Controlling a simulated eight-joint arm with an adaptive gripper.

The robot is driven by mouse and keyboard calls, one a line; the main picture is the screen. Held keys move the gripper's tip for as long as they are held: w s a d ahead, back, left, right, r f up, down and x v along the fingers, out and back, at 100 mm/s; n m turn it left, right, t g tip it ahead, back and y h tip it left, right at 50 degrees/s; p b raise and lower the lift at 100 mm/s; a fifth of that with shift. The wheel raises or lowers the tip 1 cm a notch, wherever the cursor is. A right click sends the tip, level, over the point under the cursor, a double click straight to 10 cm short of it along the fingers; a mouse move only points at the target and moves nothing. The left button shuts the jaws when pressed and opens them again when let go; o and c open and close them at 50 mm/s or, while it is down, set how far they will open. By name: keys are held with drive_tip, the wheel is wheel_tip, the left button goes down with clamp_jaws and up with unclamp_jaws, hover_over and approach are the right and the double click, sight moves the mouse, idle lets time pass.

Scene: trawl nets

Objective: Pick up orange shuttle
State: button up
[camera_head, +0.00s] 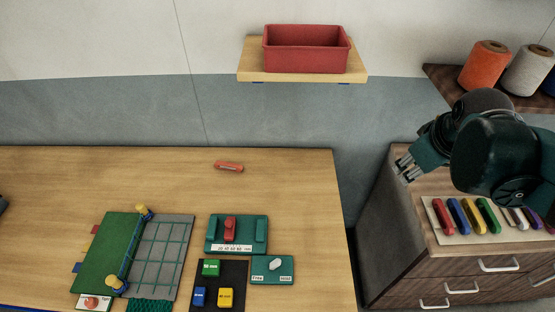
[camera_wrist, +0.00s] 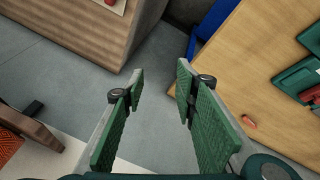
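A small orange bar with a pale label (camera_head: 229,167), which looks like the orange shuttle, lies on the wooden table (camera_head: 60,180) near its back edge. It also shows at the right in the wrist view (camera_wrist: 249,122).
A pale tray (camera_head: 432,228) with several coloured bars sits on the drawer cabinet (camera_head: 480,250). A red bin (camera_head: 305,65) and thread spools (camera_head: 484,66) stand on wall shelves. Boards and a net frame (camera_head: 112,253) fill the table's front. A floor gap separates table and cabinet.

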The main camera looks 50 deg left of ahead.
drive_tip(key=s+a+f+n+g, duration=0.1)
drive_tip(key=s+a+f+n, duration=0.15)
drive_tip(key=a, duration=0.85)
drive_tip(key=s+a+f+n+p, duration=0.15)
drive_tip(key=a+f+n, duration=0.25)
drive_tip(key=a, duration=0.6)
drive_tip(key=s+a+f+n+g, duration=0.1)
drive_tip(key=s+a+f+n, duration=0.2)
drive_tip(key=a, duration=0.8)
drive_tip(key=s+a+f+n+g+h+b, duration=0.1)
drive_tip(key=s+a+f+n, duration=0.25)
drive_tip(key=s+a, duration=0.45)
drive_tip(key=s+a+f+n+g+b, duration=0.1)
drive_tip(key=s+a+f+n, duration=0.2)
drive_tip(key=s+a+f, duration=0.35)
drive_tip(key=s+a+r+m+p, duration=0.2)
drive_tip(key=s+a+r+m, duration=0.15)
drive_tip(key=r, duration=0.35)
drive_tip(key=m+h+p, duration=0.2)
drive_tip(key=p, duration=0.2)
hover_over(228, 164)
wheel_tip(228, 164, down, 10)
drive_tip(key=shift+s+f, duration=0.1)
drive_tip(key=shift+f, duration=0.2)
